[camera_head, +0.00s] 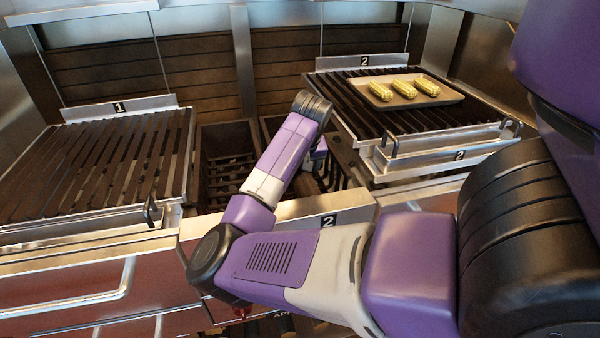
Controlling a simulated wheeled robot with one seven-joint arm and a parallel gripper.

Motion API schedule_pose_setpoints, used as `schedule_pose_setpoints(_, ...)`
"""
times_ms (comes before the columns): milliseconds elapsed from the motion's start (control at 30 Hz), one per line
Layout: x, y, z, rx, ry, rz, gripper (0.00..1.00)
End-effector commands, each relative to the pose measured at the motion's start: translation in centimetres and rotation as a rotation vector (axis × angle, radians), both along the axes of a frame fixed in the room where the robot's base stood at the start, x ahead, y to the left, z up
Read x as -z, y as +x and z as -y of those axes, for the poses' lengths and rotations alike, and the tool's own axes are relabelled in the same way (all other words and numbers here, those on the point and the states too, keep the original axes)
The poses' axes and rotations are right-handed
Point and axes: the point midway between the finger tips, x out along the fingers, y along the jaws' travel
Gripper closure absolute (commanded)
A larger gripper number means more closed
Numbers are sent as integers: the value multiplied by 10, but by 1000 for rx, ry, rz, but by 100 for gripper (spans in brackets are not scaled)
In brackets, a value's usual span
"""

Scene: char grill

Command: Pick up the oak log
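I cannot make out an oak log in this view. My arm reaches from the right across the front of the grill, then back toward the dark bins between the two grates. My gripper (322,168) hangs below the black wrist joint at the opening of the right-hand bin.
Grill grate 1 (105,165) on the left is empty. Grill grate 2 (372,115) on the right carries a tray (455,97) with three corn cobs (403,88). A left-hand bin (226,150) lies beside grate 1. Metal front ledges and handles run along the near side.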

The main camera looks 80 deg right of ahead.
Motion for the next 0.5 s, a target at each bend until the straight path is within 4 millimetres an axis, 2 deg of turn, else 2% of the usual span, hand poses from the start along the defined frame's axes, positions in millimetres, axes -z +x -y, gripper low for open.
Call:
schedule_pose_setpoints(33,0,0,0,0,0,0,44)
schedule_pose_setpoints(300,0,0,0,0,0,0,97)
schedule_pose_setpoints(333,0,0,0,0,0,0,100)
schedule_pose_setpoints(500,-1,0,0,0,-2,1,100)
